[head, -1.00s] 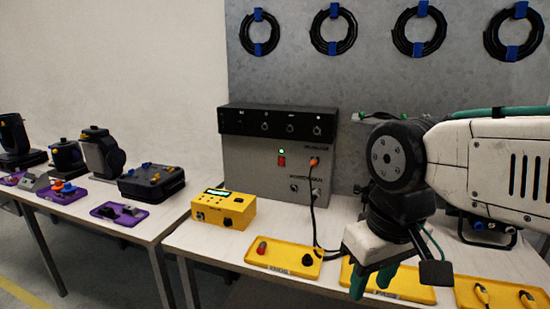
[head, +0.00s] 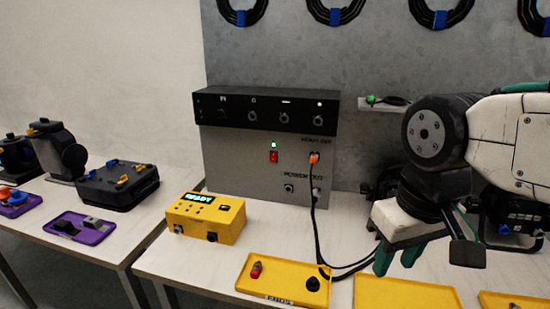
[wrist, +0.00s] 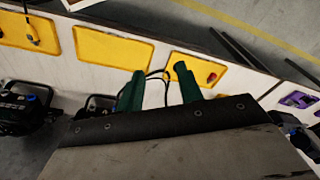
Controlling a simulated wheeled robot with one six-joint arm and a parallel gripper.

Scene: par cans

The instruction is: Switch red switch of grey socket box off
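The grey socket box (head: 235,172) stands at the back of the table under a black panel in the head view. Its red switch (head: 274,157) is on the front face, with a lit green light (head: 274,145) just above it. An orange plug (head: 314,158) with a black cable sits in the box to the right of the switch. My gripper (head: 397,257) is right of the box and nearer me, pointing down over the table, apart from the box. In the wrist view its two green fingers (wrist: 158,92) are spread with nothing between them.
A yellow device (head: 207,217) with a lit display stands in front of the box on the left. Yellow trays (head: 262,290) lie along the front edge. Black cables (head: 335,268) run down to the table. A black case (head: 117,187) is on the left table.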

